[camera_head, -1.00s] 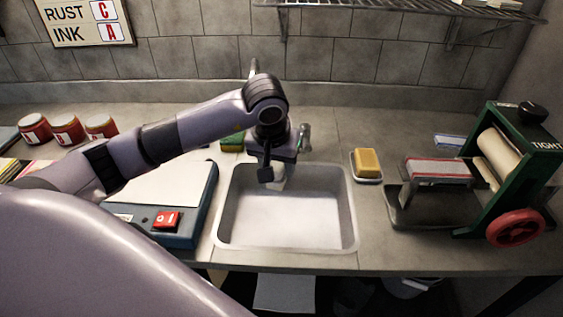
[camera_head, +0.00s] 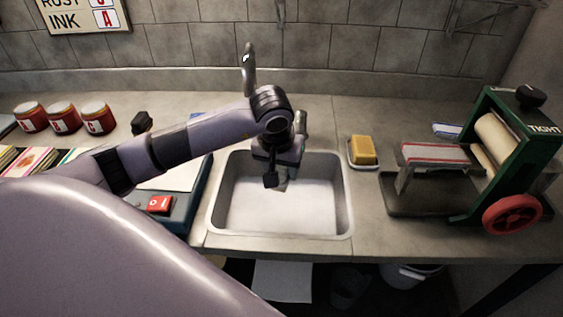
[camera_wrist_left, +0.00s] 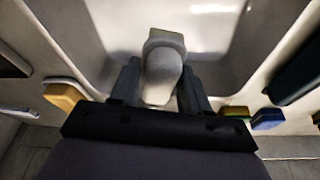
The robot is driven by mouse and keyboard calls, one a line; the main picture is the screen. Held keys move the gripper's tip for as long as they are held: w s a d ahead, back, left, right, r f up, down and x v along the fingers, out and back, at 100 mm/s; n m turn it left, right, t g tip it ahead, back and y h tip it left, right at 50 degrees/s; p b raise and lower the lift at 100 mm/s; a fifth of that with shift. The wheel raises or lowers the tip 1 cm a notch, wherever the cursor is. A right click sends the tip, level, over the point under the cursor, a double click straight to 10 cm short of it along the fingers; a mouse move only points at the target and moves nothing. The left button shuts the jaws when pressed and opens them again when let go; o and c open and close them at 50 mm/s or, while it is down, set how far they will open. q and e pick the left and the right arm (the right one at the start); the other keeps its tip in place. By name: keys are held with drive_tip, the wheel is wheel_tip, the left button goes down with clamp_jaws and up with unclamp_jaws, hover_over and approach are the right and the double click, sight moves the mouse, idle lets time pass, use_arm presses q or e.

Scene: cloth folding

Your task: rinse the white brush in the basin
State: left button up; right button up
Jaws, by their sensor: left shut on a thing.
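The basin (camera_head: 349,205) is a pale rectangular sink set into the grey counter, and its inside fills the upper part of the left wrist view (camera_wrist_left: 225,70). My left gripper (camera_head: 278,184) points down over the back half of the basin. In the left wrist view, its two dark fingers (camera_wrist_left: 160,88) are shut on a whitish, blocky thing with a rounded top, which I take to be the white brush (camera_wrist_left: 163,72). Only a small pale part of the brush (camera_head: 284,187) shows in the head view. I cannot tell whether it touches the basin floor. My right gripper is not in view.
A tap (camera_head: 249,68) stands behind the basin. A yellow block on a dish (camera_head: 363,150) is right of it, near a green roller press (camera_head: 478,165). A blue device with a red switch (camera_head: 160,204) and several red jars (camera_head: 62,117) are left.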

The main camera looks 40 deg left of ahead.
use_arm(q)
drive_tip(key=shift+f+b, duration=3.3)
drive_tip(key=shift+f, duration=0.65)
drive_tip(key=shift+r+p, duration=0.7)
drive_tip(key=shift+r, duration=0.25)
drive_tip(key=shift+r+p, duration=2.5)
drive_tip(key=shift+r, duration=1.7)
drive_tip(key=shift+r+p, duration=1.15)
drive_tip(key=shift+r, duration=0.9)
drive_tip(key=shift+f, duration=0.1)
